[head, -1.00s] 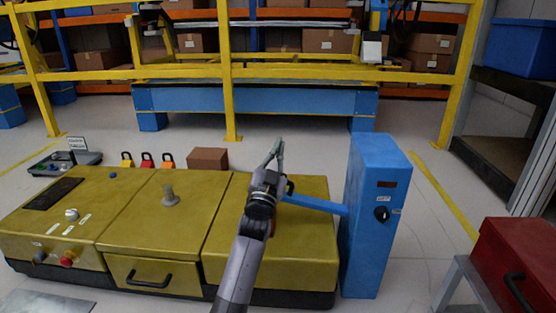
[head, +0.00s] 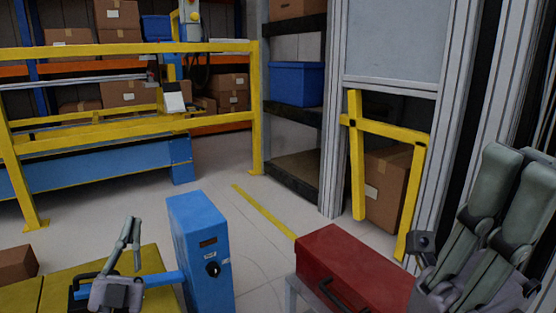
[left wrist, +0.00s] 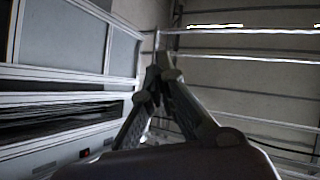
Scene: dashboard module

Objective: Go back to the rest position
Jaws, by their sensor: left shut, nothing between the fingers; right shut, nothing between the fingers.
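My left gripper (head: 133,222) points up at the lower left of the head view, near the blue cabinet (head: 203,245) with its black knob. In the left wrist view its fingertips (left wrist: 162,62) meet with nothing between them. My right gripper (head: 520,160) is large and close at the right edge of the head view. Its fingers point up, side by side, and it is shut and empty. The yellow dashboard module (head: 55,290) shows only in part at the lower left. A blue bar (head: 163,279) lies between the left gripper and the cabinet.
A red toolbox (head: 345,262) on a grey stand is between my two grippers. A yellow frame (head: 385,130) and a cardboard box (head: 385,190) stand behind it. Yellow railings (head: 130,48) run across the back left. Grey floor is open in the middle.

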